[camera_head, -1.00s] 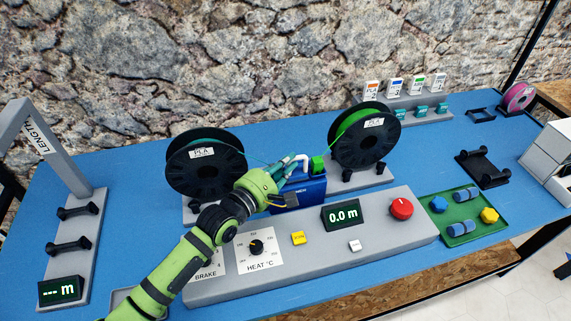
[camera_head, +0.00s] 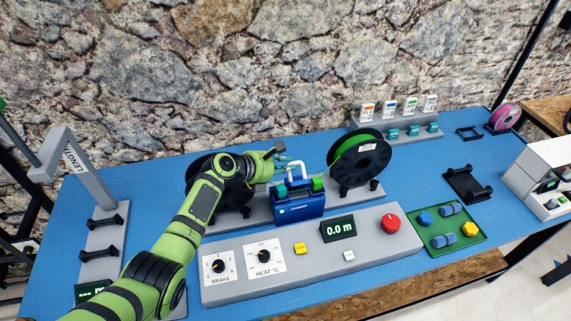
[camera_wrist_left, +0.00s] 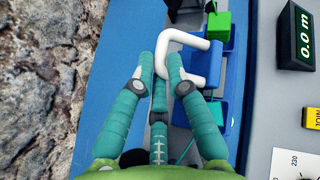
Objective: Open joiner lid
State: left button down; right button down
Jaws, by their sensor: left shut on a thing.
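The joiner (camera_head: 298,210) is a blue box in the middle of the table, between the two spools. A teal block (camera_head: 281,190) and a green block (camera_head: 318,184) show on top of it. The white handle (camera_head: 297,164) of its lid stands above and behind the box, so the lid looks swung up and back; its exact angle is hard to tell. My left gripper (camera_head: 283,166) is shut on the handle. In the left wrist view its teal fingers (camera_wrist_left: 161,70) close around one end of the white bent handle (camera_wrist_left: 198,66). My right gripper is not in view.
A spool with green filament (camera_head: 358,158) stands right of the joiner. Another black spool (camera_head: 236,212) is partly hidden behind my left arm. The grey control panel (camera_head: 380,251) with dials, buttons and display lies in front. A green tray (camera_head: 436,215) lies at the right.

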pick_arm(q)
jog(key=shift+w+a+f+n+g+b, duration=0.1)
jog(key=shift+w+f+n+g+b, duration=0.05)
jog(key=shift+w+n+g+b, duration=0.5)
jog(key=shift+w+f+n+g+b, duration=0.15)
jog(key=shift+w+n+g+b, duration=0.15)
jog(key=shift+n+g+b, duration=0.4)
jog(key=shift+g+h, duration=0.25)
jog(key=shift+h, duration=0.05)
jog(key=shift+f, duration=0.1)
jog(key=c, duration=1.3)
grip_release()
